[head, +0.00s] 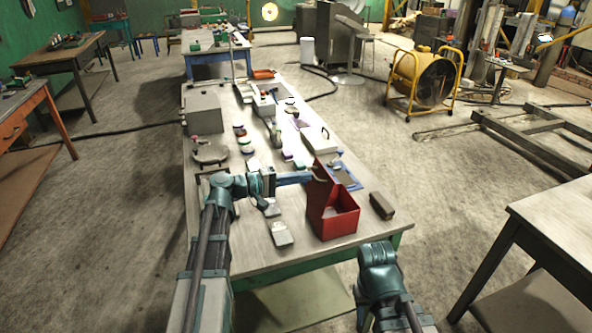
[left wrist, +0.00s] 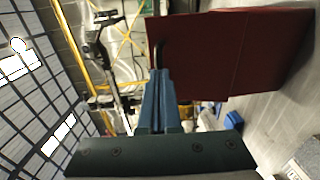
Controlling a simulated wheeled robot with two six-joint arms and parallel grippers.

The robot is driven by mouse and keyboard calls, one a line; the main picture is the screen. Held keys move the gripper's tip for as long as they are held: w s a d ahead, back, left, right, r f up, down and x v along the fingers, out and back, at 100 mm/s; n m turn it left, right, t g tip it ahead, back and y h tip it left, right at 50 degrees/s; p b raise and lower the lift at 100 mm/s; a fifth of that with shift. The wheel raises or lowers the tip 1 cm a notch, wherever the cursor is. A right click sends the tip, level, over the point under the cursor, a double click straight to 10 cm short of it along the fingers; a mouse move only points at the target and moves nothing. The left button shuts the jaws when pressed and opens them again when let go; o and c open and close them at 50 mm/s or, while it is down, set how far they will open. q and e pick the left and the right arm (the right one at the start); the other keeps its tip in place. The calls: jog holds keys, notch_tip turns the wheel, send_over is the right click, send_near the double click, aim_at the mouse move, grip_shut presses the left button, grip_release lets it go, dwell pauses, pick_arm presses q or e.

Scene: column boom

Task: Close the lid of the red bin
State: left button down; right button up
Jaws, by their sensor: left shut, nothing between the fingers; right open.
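The red bin (head: 342,222) stands near the front right of the long table. Its top is open, and its lid (head: 319,188) stands up on the bin's back-left side. My left gripper (head: 308,177) is shut and empty, with its fingertips by the upper part of the lid. In the left wrist view, the shut fingers (left wrist: 157,98) point up beside the dark red lid (left wrist: 245,50). I cannot tell whether they touch it. My right arm shows at the bottom of the head view, but its gripper is hidden.
On the long table (head: 350,236), a brown block (head: 381,205) sits right of the bin and a blue-edged tray (head: 346,176) behind it. Small grey pieces (head: 280,234) lie to its left. A grey box (head: 204,109) is farther back. Another table (head: 560,225) stands at the right.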

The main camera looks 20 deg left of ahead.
pick_arm(q)
jog(key=w+d+g+y+p, duration=0.1)
jog(key=d+p, duration=0.1)
jog(key=p, duration=0.1)
jog(key=w+d+r+g+y+p, duration=0.1)
jog(key=d+y+p, duration=0.1)
jog(key=p, duration=0.2)
jog(key=w+d+g+y+p, duration=0.1)
jog(key=w+d+y+p, duration=0.1)
jog(key=p, duration=0.2)
jog(key=shift+r+g, duration=0.15)
jog(key=shift+g, duration=0.15)
jog(key=w+d+f+g+y+p, duration=0.1)
jog(key=w+d+f+g+y, duration=0.3)
jog(key=d+f+y, duration=0.2)
jog(key=shift+p, duration=0.3)
jog(key=shift+d+f, duration=0.1)
jog(key=shift+d, duration=0.05)
